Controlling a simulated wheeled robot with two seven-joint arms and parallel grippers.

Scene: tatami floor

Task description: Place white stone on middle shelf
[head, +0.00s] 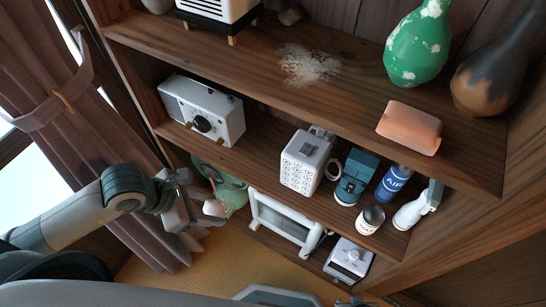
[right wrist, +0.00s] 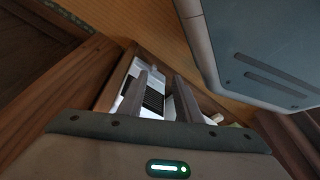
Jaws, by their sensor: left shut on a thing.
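My left gripper (head: 190,211) is in front of the shelf unit at the left, below the level of the middle shelf. It is shut on a small pale thing, seemingly the white stone (head: 214,208), which shows at its fingertips and is partly hidden by them. The middle shelf (head: 257,143) is a dark wooden board holding several things. It has a bare stretch between the white radio (head: 203,110) and the white perforated box (head: 305,162). My right gripper (right wrist: 158,92) is open in the right wrist view, with nothing seen between its fingers.
A blue-green device (head: 356,177), a blue can (head: 392,184), a cup (head: 370,219) and a white handheld device (head: 414,207) crowd the middle shelf's right. The upper shelf (head: 345,75) holds an orange block (head: 409,128) and a green vase (head: 418,45). A curtain (head: 90,130) hangs left.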

